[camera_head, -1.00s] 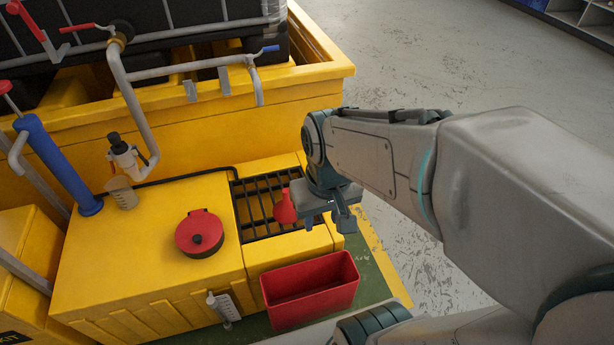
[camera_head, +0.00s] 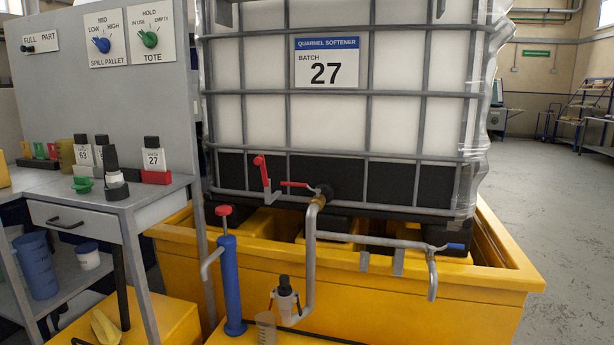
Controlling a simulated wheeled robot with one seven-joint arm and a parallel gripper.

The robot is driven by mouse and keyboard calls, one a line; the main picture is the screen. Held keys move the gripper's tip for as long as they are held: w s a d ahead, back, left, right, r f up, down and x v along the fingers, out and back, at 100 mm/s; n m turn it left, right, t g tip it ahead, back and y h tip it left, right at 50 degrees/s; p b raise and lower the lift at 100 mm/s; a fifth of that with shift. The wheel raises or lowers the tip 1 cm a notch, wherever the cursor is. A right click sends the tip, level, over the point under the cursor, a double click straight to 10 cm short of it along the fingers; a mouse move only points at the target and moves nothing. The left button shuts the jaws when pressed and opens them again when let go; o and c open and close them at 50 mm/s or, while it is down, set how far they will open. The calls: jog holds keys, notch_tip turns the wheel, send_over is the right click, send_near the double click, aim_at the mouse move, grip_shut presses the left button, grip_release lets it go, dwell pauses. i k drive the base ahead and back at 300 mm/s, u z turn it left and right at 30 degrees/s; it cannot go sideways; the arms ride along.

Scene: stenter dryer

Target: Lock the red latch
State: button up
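A red latch (camera_head: 262,172) stands roughly upright, tilted a little, on a grey bracket (camera_head: 270,196) at the front of the white tote (camera_head: 400,90). Just to its right, a red lever (camera_head: 297,184) lies about level beside the brass-coloured fitting (camera_head: 318,200) of the outlet pipe. I cannot tell whether the latch touches the lever. My gripper is not in this view.
A yellow spill pallet (camera_head: 430,300) holds the tote. A grey pipe (camera_head: 310,260) drops from the outlet, with a blue-handled branch (camera_head: 455,246) at right. A blue hand pump (camera_head: 231,285) stands in front. A grey bench (camera_head: 140,200) is at left; floor is clear at right.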

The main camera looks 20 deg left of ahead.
aim_at(260, 160)
jog(key=k, duration=1)
jog(key=u, duration=1.6)
jog(key=i, duration=1.35)
jog(key=z, duration=1.55)
